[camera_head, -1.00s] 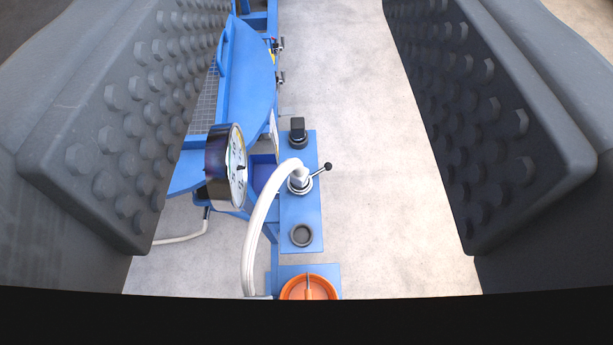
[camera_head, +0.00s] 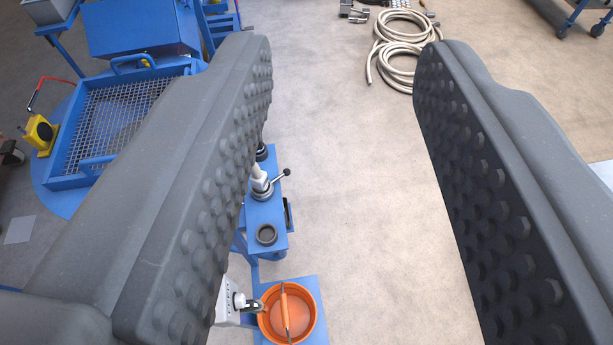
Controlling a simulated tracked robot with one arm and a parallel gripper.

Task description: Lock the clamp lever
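My gripper (camera_head: 343,62) is open and empty, with its two dark, studded jaws wide apart over bare floor. A short lever with a dark ball knob (camera_head: 285,173) sticks out to the right of a metal fitting (camera_head: 262,189) on a blue bench. I cannot tell for sure whether this is the clamp lever. It lies between the jaws in the picture, close beside the left jaw and not visibly touched. The left jaw hides the bench's left part and the hose and gauge there. A red lever (camera_head: 43,84) also stands by a yellow part at the far left.
An orange bucket (camera_head: 287,312) stands on a blue plate at the bottom, beside a white box with a dark handle (camera_head: 249,305). A dark ring (camera_head: 266,235) sits on the bench. A blue grated frame (camera_head: 112,121) fills the upper left. Coiled hoses (camera_head: 399,45) lie ahead.

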